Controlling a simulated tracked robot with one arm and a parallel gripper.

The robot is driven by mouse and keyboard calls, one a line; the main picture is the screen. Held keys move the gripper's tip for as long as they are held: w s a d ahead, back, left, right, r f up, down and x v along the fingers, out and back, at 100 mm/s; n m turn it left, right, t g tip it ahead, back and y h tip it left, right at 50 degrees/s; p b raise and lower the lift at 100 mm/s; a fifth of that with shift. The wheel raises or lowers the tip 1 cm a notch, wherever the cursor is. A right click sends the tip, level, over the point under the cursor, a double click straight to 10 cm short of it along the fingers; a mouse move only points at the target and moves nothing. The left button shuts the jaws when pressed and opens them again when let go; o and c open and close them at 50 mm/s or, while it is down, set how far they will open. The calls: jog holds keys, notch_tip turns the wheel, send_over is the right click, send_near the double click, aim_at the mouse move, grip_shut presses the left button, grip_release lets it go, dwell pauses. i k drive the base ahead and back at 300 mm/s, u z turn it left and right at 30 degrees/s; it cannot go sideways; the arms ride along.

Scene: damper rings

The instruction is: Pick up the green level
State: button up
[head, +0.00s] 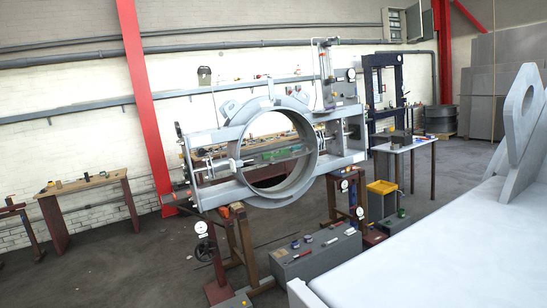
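A long green object (283,154) shows through the opening of the big grey ring (311,165) in the middle of the head view. It may be the green level, but it is too small to tell for sure. It seems to lie behind the ring or inside its frame; I cannot tell which. My gripper is not in view.
A grey chest (318,257) with small tools on top stands on the floor before the ring. A wooden bench (85,184) is at left, a grey table (403,146) at right. A large pale slab (450,255) fills the lower right. Floor at lower left is clear.

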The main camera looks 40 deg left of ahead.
aim_at(283, 152)
jog(key=u, duration=2.1)
jog(key=i, duration=2.9)
jog(key=z, duration=0.9)
